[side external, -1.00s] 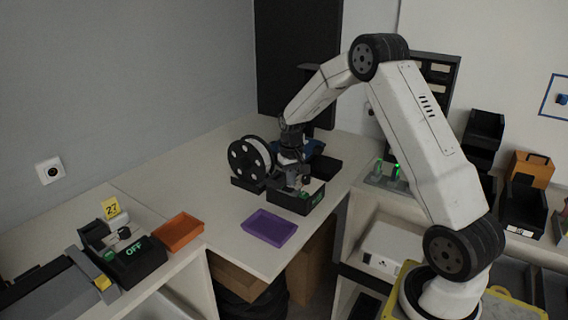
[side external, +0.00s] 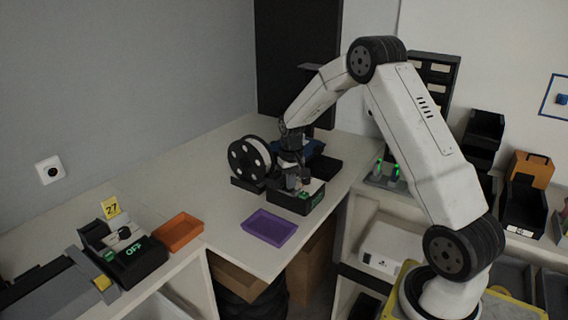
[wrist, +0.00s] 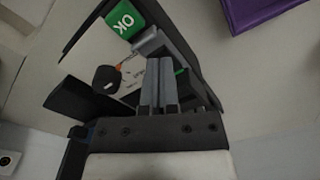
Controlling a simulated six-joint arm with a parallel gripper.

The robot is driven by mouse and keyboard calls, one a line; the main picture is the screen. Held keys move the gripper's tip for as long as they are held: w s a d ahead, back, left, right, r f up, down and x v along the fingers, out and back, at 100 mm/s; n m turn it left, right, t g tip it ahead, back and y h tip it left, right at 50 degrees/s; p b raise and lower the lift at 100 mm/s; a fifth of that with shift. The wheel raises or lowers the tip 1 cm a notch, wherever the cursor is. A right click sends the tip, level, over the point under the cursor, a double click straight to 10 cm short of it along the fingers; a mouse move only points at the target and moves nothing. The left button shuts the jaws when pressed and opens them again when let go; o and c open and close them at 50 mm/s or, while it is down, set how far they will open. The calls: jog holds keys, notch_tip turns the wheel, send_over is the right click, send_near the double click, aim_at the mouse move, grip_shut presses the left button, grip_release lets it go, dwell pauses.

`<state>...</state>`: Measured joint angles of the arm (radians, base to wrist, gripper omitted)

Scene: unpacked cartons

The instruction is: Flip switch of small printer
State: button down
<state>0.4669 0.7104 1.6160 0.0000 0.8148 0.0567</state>
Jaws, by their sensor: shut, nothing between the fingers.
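A small black printer-like unit (side external: 289,203) with a pale top and a green-lit front stands on the white bench beside a spool. In the wrist view its pale top (wrist: 108,62) carries a green OK label (wrist: 126,19), a grey metal part (wrist: 148,41) that may be the switch, and a black knob (wrist: 105,79). My gripper (wrist: 158,62) is shut and empty, its fingertips close to the grey part; I cannot tell whether they touch. In the side view my gripper (side external: 294,184) points down over the unit and hides part of its top.
A white spool on a black stand (side external: 250,160) is close on the left. A purple tray (side external: 269,227) lies in front, an orange tray (side external: 178,231) further left. Another black unit (side external: 140,262) showing OFF stands by a yellow 27 tag (side external: 111,207). Bench between spool and orange tray is clear.

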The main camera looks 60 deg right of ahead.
jog(key=shift+f, duration=0.4)
dwell(0.3)
jog(key=shift+r, duration=3.55)
jog(key=shift+a, duration=0.1)
jog(key=shift+a, duration=0.25)
jog(key=s+a+f+n+t, duration=0.1)
jog(key=s+a+n, duration=0.2)
jog(key=s+a, duration=0.5)
jog(key=s+a+f+n+t, duration=0.1)
jog(key=s+a+n, duration=0.2)
jog(key=s+a, duration=0.5)
jog(key=a, duration=0.5)
jog(key=shift+s+a+t, duration=0.2)
jog(key=shift+a+t, duration=0.1)
jog(key=shift+a, duration=0.05)
